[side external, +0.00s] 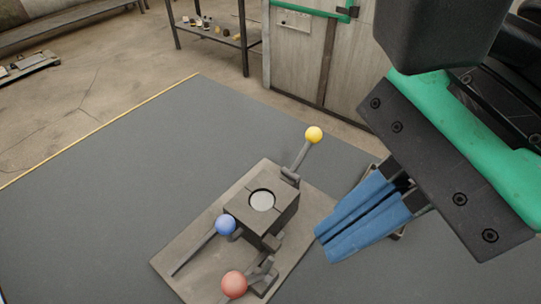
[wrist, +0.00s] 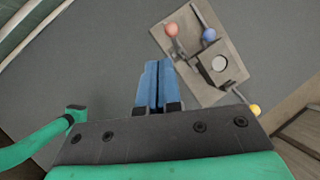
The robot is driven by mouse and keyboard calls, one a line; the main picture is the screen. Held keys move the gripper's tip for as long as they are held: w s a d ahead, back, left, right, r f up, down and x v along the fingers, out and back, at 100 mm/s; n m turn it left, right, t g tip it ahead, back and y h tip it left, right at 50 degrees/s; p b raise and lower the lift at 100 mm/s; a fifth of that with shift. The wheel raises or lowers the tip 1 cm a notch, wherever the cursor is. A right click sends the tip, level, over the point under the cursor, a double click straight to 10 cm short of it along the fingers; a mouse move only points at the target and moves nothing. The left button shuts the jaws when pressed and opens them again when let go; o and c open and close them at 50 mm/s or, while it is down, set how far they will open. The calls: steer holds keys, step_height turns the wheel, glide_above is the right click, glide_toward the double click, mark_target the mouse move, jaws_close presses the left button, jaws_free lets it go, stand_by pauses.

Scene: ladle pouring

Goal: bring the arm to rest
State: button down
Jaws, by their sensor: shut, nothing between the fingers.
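My gripper (side external: 324,246) has two blue fingers closed side by side, with nothing between them. It is at the right in the side external view, to the right of a grey box-shaped device. In the wrist view the gripper (wrist: 154,64) points at the dark mat, left of the device. The fingers look apart from the device in both views.
The device (side external: 262,218) stands on a flat base plate (side external: 185,262) on the grey mat (side external: 110,190). Its levers carry a yellow ball (side external: 314,134), a blue ball (side external: 226,224) and a red ball (side external: 234,284). A dark object behind my fingers is mostly hidden. The left of the mat is clear.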

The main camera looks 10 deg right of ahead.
steer(key=shift+d+r, duration=0.15)
steer(key=shift+r, duration=0.25)
steer(key=w+d+f+n+t+h, duration=0.1)
steer(key=w+d+f+n+t, duration=0.15)
steer(key=w+d, duration=0.3)
steer(key=w+d+f+n+t, duration=0.25)
steer(key=w+d+n, duration=0.2)
steer(key=d, duration=0.25)
steer(key=w+d+f+n+t+h, duration=0.1)
steer(key=d+f+n+h, duration=0.1)
steer(key=d, duration=0.5)
steer(key=w+d+f+n+t+h, duration=0.1)
steer(key=d+f+n+h, duration=0.1)
steer(key=d+n, duration=0.3)
steer(key=d+f, duration=0.1)
steer(key=d, duration=0.2)
steer(key=shift+f+h, duration=0.3)
steer(key=shift+h, duration=0.1)
steer(key=c, duration=1.5)
jaws_free()
